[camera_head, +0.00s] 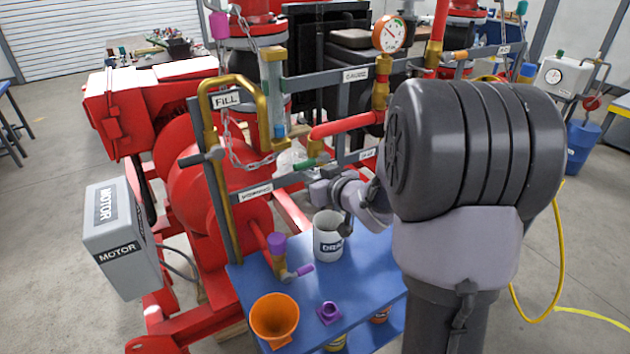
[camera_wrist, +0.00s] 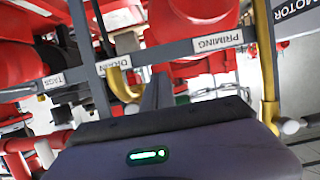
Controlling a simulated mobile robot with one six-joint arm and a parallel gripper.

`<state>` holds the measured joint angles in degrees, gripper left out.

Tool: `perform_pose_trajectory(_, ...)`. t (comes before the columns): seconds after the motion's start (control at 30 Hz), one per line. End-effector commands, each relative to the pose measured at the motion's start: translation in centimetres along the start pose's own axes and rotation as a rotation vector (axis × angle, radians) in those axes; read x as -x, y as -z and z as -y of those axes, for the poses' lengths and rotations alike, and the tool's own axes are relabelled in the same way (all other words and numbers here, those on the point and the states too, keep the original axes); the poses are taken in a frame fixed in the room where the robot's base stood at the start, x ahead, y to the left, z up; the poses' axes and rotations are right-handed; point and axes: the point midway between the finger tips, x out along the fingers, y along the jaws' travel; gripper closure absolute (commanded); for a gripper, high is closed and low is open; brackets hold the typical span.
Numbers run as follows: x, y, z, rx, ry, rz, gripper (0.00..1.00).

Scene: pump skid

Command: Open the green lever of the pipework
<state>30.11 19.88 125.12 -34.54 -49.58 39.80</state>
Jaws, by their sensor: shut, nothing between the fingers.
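The green lever (camera_head: 304,164) shows as a short green handle on the pipework, at the middle of the head view, beside the labelled rails. In the wrist view a small piece of green (camera_wrist: 182,99) shows just right of my fingers, mostly hidden behind my gripper body. My gripper (camera_head: 318,184) is close below the green lever in the head view. Its fingers (camera_wrist: 157,90) are together and empty in the wrist view, pointing at the rail between the DRAIN and PRIMING labels. I cannot tell whether they touch the lever.
A yellow pipe with a grey lever (camera_head: 202,156) stands left, with a hanging chain (camera_head: 236,150). A red pipe (camera_head: 347,123) crosses above.

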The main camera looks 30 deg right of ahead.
Motion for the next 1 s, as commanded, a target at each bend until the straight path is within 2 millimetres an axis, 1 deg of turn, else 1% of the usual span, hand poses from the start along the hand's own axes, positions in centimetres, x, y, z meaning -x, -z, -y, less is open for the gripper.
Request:
perform_pose_trajectory(0.2,-1.4,0.1,0.1,0.001,0.000,-0.001,1.00)
perform_pose_trajectory(0.4,-0.8,1.6,0.8,0.001,0.000,-0.001,1.00)
perform_pose_trajectory(0.63,-0.2,3.1,1.1,0.001,0.000,-0.002,1.00)
perform_pose_trajectory(1.0,0.7,5.6,0.8,0.001,0.000,-0.002,1.00)
